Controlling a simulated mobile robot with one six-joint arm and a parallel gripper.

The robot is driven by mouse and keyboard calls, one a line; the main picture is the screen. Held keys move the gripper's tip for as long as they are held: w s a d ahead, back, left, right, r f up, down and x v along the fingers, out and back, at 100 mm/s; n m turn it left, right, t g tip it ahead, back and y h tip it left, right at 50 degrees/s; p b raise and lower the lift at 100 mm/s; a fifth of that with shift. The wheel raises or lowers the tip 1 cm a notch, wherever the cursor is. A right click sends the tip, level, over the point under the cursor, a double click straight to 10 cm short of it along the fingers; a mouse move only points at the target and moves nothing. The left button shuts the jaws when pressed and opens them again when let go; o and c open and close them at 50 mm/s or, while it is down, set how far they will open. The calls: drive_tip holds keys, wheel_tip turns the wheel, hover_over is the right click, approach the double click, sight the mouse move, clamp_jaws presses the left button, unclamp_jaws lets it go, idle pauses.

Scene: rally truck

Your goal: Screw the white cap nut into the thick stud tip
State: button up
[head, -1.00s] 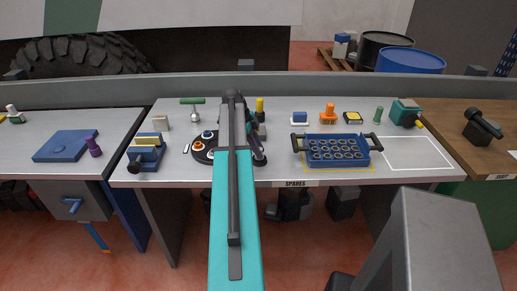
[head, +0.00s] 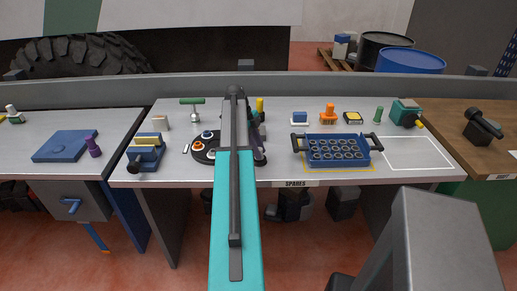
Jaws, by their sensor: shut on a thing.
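My gripper (head: 260,158) is partly hidden behind my own teal and grey arm, low over the bench just right of a round black plate. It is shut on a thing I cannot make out. I cannot pick out the white cap nut or the thick stud tip with certainty. A small white piece (head: 186,148) lies left of the plate.
A blue vise-like fixture (head: 146,155) stands left of the plate. A blue tray (head: 338,160) with round holes sits to the right. Green-handled, yellow, orange and blue items line the back. The white-outlined area (head: 418,153) at the right is clear.

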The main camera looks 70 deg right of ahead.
drive_tip(key=o, duration=0.7)
drive_tip(key=shift+n, duration=0.3)
drive_tip(key=shift+n+h, duration=0.3)
drive_tip(key=shift+n, duration=0.3)
drive_tip(key=shift+n+h, duration=0.4)
drive_tip(key=shift+n, duration=0.4)
drive_tip(key=shift+a+n, duration=0.1)
drive_tip(key=shift+n, duration=0.2)
drive_tip(key=shift+n+h, duration=0.3)
drive_tip(key=shift+n, duration=0.3)
